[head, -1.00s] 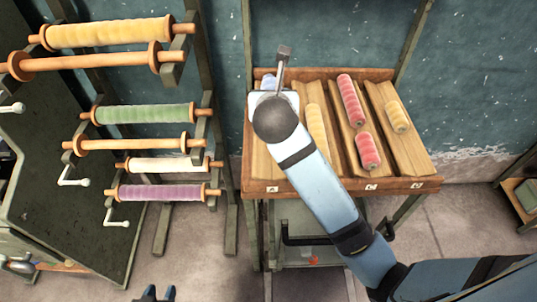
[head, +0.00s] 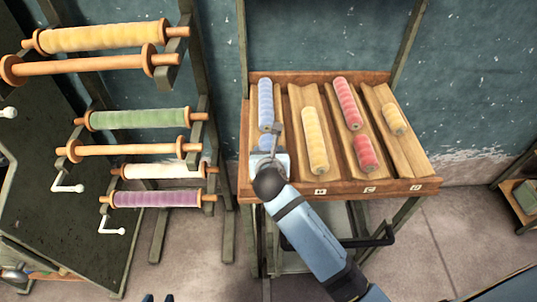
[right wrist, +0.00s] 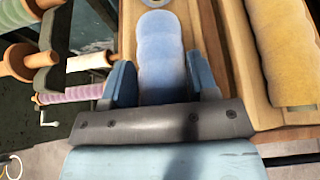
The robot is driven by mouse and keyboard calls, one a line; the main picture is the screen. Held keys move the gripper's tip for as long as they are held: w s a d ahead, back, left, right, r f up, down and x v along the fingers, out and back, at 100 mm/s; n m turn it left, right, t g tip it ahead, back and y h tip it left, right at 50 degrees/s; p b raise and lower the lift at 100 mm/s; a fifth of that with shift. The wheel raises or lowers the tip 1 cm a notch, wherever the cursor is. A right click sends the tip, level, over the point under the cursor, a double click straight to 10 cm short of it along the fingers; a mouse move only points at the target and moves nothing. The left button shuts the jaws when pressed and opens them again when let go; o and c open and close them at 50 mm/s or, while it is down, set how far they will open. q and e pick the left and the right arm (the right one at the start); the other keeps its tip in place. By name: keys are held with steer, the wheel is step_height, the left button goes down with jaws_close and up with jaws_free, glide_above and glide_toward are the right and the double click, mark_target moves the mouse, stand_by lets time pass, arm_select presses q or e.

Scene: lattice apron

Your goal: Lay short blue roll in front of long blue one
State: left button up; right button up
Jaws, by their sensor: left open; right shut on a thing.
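The long blue roll (head: 266,105) lies lengthwise in the leftmost groove of the wooden rack (head: 398,186). My right gripper (head: 268,146) is over the front part of that same groove, just in front of the long roll. It is shut on the short blue roll (right wrist: 160,60), which lies lengthwise between its fingers in the right wrist view. The rounded end of what looks like the long roll (right wrist: 157,4) shows just beyond it. In the head view my gripper mostly hides the short roll; whether it touches the groove is unclear. My left gripper (head: 158,298) is open and empty at the bottom edge.
The grooves to the right hold a long yellow roll (head: 315,140), a long red roll (head: 347,103) with a short red roll (head: 365,153) in front, and a short yellow roll (head: 394,119). A spool stand (head: 201,110) with several coloured spools stands at the left.

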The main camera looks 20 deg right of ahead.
steer(key=shift+f, duration=0.35)
steer(key=shift+f+p, duration=0.25)
steer(key=shift+p, duration=0.05)
steer(key=o, duration=1)
steer(key=shift+c, duration=0.2)
